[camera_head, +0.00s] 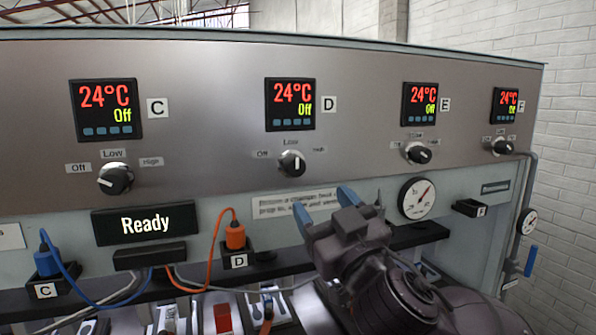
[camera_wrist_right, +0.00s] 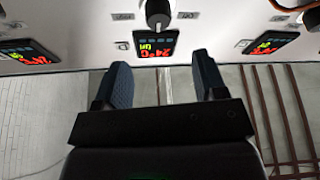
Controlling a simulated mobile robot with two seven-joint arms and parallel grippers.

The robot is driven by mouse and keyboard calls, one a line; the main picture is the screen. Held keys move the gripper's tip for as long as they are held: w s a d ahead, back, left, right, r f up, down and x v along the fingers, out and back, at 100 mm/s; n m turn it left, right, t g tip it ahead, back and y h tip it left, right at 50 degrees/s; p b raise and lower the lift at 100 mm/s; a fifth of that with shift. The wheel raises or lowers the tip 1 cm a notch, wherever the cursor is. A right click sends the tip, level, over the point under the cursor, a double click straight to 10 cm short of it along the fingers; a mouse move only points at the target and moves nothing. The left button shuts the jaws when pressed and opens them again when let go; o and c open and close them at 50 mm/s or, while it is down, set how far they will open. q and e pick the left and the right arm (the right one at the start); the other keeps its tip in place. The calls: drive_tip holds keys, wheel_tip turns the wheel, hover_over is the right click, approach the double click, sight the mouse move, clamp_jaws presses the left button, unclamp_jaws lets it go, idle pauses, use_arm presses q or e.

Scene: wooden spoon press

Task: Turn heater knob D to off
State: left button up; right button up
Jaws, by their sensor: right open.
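Heater knob D (camera_head: 292,163) is a round black knob with a light pointer mark, on the metal panel below display D (camera_head: 291,104). The mark looks roughly vertical, in line with the Low label; its exact setting is hard to tell. Display D reads 24°C and Off. My right gripper (camera_head: 321,200), with two blue fingers, is open and empty, below and slightly right of knob D, apart from it. In the right wrist view, which is upside down, a knob (camera_wrist_right: 158,10) shows at the top, beyond the open fingers (camera_wrist_right: 162,62). My left gripper is not in view.
Knob C (camera_head: 115,179) is to the left; knobs E (camera_head: 418,153) and F (camera_head: 502,147) are to the right. An orange plug with cable (camera_head: 235,236), a pressure gauge (camera_head: 417,198) and a dark ledge (camera_head: 420,235) are near my right arm. The panel around knob D is clear.

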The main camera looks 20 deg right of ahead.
sight(297, 168)
drive_tip(key=p+x, duration=0.1)
drive_tip(key=x, duration=0.8)
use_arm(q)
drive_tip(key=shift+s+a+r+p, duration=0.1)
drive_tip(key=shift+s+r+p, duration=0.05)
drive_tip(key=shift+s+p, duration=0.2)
use_arm(e)
drive_tip(key=shift+w+r, duration=0.15)
drive_tip(key=shift+w, duration=0.35)
drive_tip(key=c, duration=0.9)
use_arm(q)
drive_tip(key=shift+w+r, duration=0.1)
